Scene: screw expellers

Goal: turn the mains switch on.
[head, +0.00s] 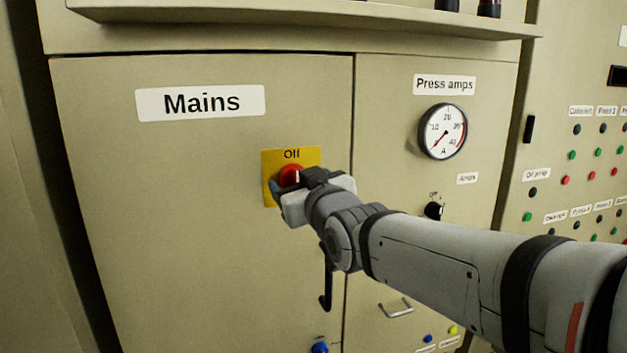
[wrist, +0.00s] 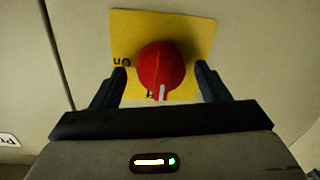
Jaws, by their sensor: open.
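The mains switch is a round red knob (head: 290,174) on a yellow plate (head: 271,163), under the "Mains" label (head: 201,102). "Off" is printed at the plate's top in the head view. In the wrist view the knob (wrist: 160,66) shows a white pointer mark aimed down at partly hidden lettering, with "On" at the left of the yellow plate (wrist: 198,30). My gripper (wrist: 161,76) is open, one dark finger on each side of the knob. Gaps show between fingers and knob in the wrist view. My wrist hides the plate's lower right in the head view.
A black door handle (head: 326,280) hangs below my wrist, and a blue button (head: 320,348) is lower. The right door carries a "Press amps" gauge (head: 443,131), a black rotary knob (head: 433,210) and a metal handle (head: 396,308). A shelf ledge (head: 300,18) juts out above.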

